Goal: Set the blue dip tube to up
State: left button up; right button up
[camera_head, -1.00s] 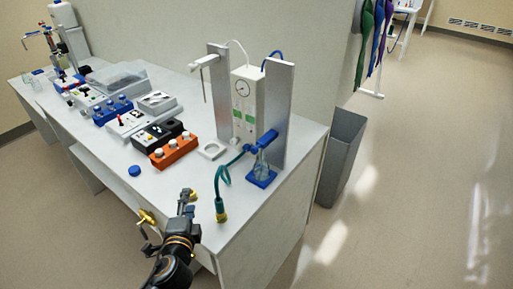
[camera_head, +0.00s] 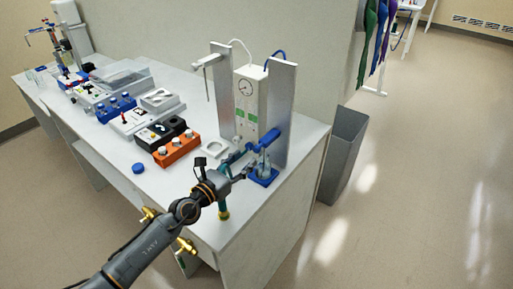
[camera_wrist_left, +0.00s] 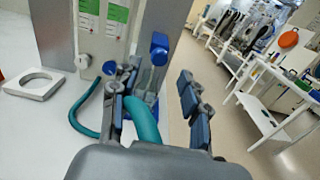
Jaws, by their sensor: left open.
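The blue dip tube (camera_head: 268,139) is a blue arm on the right-hand metal post, low down above a small flask on a blue base (camera_head: 263,178). In the left wrist view its blue end (camera_wrist_left: 159,48) shows between and a little beyond my fingers. My left gripper (camera_head: 238,160) is just left of it in the head view. In the wrist view the left gripper (camera_wrist_left: 158,92) is open, with padded fingers apart and a teal hose (camera_wrist_left: 142,120) showing between them. I cannot tell whether a finger touches the tube. My right gripper is not in view.
A metal post (camera_head: 219,100) holds a raised grey tube at left. A white gauge box (camera_head: 247,100) stands between the posts. An orange block (camera_head: 176,149) and white ring holder (camera_head: 214,149) are on the bench. A grey bin (camera_head: 343,150) stands right of the bench.

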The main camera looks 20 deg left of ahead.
aim_at(255, 150)
pick_arm(q)
jog(key=x, duration=0.7)
jog(key=shift+w+f+b, duration=0.1)
jog(key=shift+w+b, duration=0.1)
jog(key=shift+b, duration=0.2)
grip_shut()
